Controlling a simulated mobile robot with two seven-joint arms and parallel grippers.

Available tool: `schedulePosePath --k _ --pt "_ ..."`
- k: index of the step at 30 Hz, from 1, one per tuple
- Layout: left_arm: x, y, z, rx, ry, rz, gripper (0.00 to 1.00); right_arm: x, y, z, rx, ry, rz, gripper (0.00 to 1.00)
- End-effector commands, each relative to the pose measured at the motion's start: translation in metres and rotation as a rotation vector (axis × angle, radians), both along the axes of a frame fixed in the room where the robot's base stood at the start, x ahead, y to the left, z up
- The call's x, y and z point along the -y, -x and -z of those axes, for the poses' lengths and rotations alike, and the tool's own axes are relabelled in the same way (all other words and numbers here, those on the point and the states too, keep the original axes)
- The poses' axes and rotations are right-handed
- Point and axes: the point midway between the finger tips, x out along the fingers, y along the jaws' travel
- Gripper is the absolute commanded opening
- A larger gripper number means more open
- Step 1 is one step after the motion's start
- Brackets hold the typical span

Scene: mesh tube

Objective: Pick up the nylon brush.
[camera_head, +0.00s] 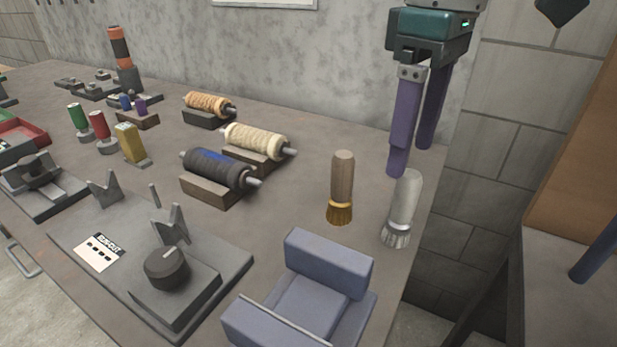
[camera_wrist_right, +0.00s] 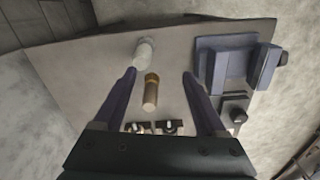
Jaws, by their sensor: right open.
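The pale brush (camera_head: 403,208), with a whitish handle and light grey bristles, looks like the nylon one. It appears to stand bristles-down near the right edge of the workbench. It also shows in the right wrist view (camera_wrist_right: 145,50), beyond the fingertips. A wooden-handled brush with golden bristles (camera_head: 342,185) stands to its left; it shows between the fingers in the wrist view (camera_wrist_right: 150,95). My right gripper (camera_head: 412,160) is open and empty, fingers pointing down, behind the pale brush; whether it touches it cannot be told. My left gripper is not in view.
A blue-grey cradle block (camera_head: 328,262) stands in front of the brushes. Wound rollers on blocks (camera_head: 255,142) lie to the left. A grey fixture plate (camera_head: 120,255) with a black knob fills the front left. The bench's right edge is close to the pale brush.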

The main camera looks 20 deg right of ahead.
Motion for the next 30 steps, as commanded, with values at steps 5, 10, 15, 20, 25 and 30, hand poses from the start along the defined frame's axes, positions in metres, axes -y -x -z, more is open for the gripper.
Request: schedulePosePath --k 5,10,15,20,25,30 --pt "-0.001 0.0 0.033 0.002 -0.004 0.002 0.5 0.018 -0.008 0.013 -0.006 0.005 0.06 0.74" --pt "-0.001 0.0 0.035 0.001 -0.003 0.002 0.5 0.021 -0.007 0.033 -0.012 0.006 0.069 0.74" --pt "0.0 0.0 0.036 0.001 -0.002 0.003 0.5 0.02 -0.008 0.053 -0.01 0.005 0.067 0.74" --pt "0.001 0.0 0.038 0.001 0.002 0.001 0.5 0.022 -0.009 0.07 -0.01 0.006 0.067 0.74" --pt "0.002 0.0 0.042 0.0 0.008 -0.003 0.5 0.024 -0.01 0.097 -0.009 0.006 0.066 0.74" --pt "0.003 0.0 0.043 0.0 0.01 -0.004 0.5 0.024 -0.01 0.108 -0.007 0.006 0.064 0.74"
